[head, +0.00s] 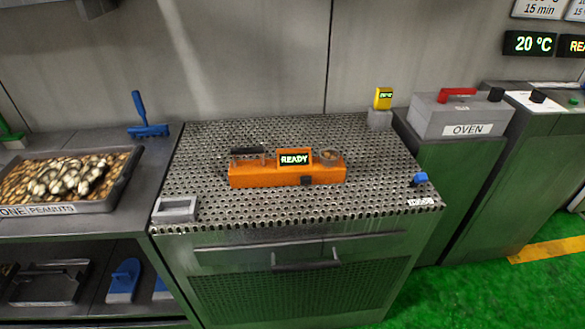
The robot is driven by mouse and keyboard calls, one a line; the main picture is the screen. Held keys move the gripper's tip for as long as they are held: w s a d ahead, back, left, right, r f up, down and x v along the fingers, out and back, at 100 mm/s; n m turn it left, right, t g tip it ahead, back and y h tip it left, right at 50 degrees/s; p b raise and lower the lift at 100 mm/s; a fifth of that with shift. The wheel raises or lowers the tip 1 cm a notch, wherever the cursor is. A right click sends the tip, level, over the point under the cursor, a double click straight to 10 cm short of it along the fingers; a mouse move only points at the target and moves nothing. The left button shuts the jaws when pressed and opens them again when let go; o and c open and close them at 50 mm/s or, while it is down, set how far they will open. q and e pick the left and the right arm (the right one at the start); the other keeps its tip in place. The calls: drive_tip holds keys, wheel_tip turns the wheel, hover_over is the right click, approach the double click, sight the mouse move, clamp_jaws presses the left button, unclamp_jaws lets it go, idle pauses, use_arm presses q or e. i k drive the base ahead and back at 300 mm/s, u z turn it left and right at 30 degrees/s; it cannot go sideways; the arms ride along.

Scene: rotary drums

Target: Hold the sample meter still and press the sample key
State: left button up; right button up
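The sample meter is an orange, box-shaped device (265,176) on the perforated metal top, near its middle. Its screen (295,158) reads READY in green. A small black key (307,181) is on its front face, right of the middle. A dark part (248,152) sits on its left end and a round cup-like part (328,155) on its right end. Nothing touches the meter. Neither of my grippers shows in the head view.
The perforated table (220,140) also carries a grey box (176,209), a blue object (420,179) and a yellow device (383,98) on a grey block. A peanut tray (125,175) stands left, an OVEN box (440,118) right. The table top around the meter is clear.

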sight(305, 180)
drive_tip(key=u, duration=2)
drive_tip(key=i, duration=1.5)
drive_tip(key=z, duration=3.3)
